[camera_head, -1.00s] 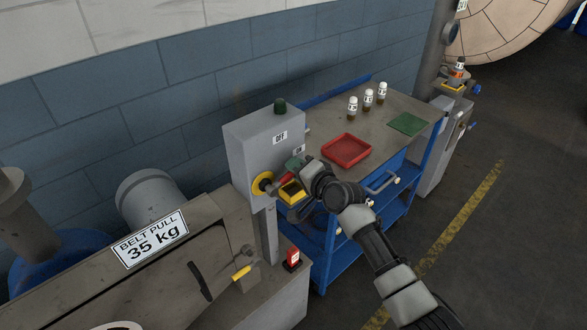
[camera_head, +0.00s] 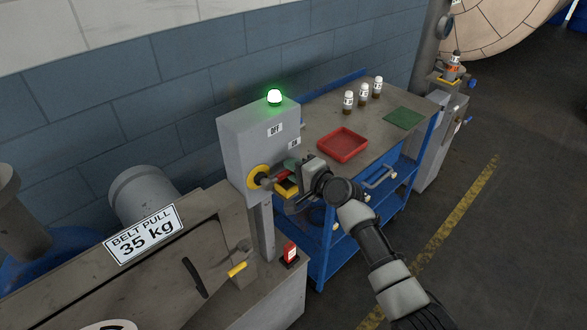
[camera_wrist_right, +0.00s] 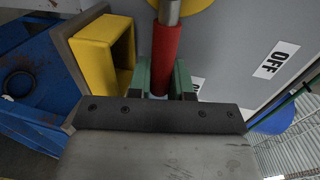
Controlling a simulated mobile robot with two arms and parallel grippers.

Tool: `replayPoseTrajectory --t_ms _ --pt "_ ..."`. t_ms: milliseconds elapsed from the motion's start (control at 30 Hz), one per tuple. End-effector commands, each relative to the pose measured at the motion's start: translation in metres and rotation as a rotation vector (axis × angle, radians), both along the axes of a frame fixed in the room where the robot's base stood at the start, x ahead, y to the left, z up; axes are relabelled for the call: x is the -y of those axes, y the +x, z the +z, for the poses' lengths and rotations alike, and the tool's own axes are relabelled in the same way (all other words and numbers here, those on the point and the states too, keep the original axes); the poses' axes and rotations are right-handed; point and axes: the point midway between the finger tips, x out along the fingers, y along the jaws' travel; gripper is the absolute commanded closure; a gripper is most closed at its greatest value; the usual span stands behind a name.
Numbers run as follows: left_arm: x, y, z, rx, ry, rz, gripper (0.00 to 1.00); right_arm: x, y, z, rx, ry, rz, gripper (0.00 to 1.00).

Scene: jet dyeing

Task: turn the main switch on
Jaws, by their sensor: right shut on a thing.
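The main switch is a grey box (camera_head: 235,140) on a post, with a yellow disc (camera_head: 257,178) and a lever with a red grip (camera_wrist_right: 166,50). The lever points right from the disc in the head view. The lamp (camera_head: 274,97) on top of the box glows green. An OFF label (camera_head: 275,130) and a smaller label (camera_head: 294,143) are on its face. My right gripper (camera_head: 289,173) is at the lever. In the wrist view its green fingers (camera_wrist_right: 161,80) are shut around the red grip. My left gripper is not in view.
A blue cart (camera_head: 322,245) behind carries a red tray (camera_head: 342,146), a green mat (camera_head: 403,118) and several small bottles. Floor to the right is clear.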

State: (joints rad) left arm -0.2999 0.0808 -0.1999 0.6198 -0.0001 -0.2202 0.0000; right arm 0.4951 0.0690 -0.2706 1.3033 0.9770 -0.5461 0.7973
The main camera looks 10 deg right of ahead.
Motion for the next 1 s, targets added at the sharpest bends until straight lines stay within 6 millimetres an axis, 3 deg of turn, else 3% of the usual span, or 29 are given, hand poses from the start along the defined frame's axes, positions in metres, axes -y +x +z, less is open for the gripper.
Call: replayPoseTrajectory --t_ms 133,167,300,767,1000 --pt "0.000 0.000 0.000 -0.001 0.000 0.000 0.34 -0.001 -0.001 -0.001 -0.006 0.005 0.002 1.00" --pt "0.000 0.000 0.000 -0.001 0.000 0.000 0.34 -0.001 -0.001 -0.001 -0.006 0.005 0.002 0.76" --pt "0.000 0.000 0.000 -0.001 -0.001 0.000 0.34 -0.001 -0.001 -0.001 -0.005 0.003 0.001 0.56" --pt "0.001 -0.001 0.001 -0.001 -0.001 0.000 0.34 0.000 -0.001 -0.002 -0.002 -0.010 0.001 0.56" --pt "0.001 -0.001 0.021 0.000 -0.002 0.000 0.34 -0.002 -0.003 0.027 0.164 -0.232 0.002 0.56"
